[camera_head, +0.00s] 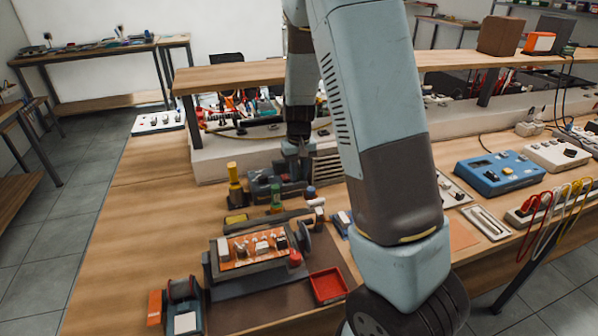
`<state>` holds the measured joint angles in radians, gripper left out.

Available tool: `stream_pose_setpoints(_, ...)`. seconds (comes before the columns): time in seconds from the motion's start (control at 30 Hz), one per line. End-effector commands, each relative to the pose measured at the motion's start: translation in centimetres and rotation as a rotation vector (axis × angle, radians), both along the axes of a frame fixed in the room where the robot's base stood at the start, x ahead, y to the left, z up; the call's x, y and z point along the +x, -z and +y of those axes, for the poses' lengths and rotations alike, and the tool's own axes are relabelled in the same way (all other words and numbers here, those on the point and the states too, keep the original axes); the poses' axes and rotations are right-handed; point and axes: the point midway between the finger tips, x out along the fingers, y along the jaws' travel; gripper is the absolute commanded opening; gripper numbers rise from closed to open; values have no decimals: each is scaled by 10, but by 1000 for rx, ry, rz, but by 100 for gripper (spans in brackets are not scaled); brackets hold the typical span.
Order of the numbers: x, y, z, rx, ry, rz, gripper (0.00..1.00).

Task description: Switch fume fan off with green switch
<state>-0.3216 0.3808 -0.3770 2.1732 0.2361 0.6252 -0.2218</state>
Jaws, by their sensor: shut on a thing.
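My gripper (295,168) points down at the back of the workbench, at the right end of a dark grey device (264,187). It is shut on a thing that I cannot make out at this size. A pale box with louvred slots (328,166), possibly the fume fan, stands just right of my gripper, partly behind my arm. A small green-topped item (277,197) stands in front of the dark device. I cannot tell whether it is the green switch, and no other green switch shows clearly. Whether the fan is running does not show.
An orange circuit board (254,248) sits in a holder at the front, beside a red tray (328,286). A blue instrument (500,172) is at right. The bench's left side is clear.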

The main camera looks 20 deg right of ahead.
Motion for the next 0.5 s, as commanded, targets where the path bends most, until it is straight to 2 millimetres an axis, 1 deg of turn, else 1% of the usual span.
stream_pose_setpoints(0.27, 1, 0, 0, 0, 0, 26, 0)
stream_pose_setpoints(0.5, 6, -1, 0, 0, -1, 159, 0)
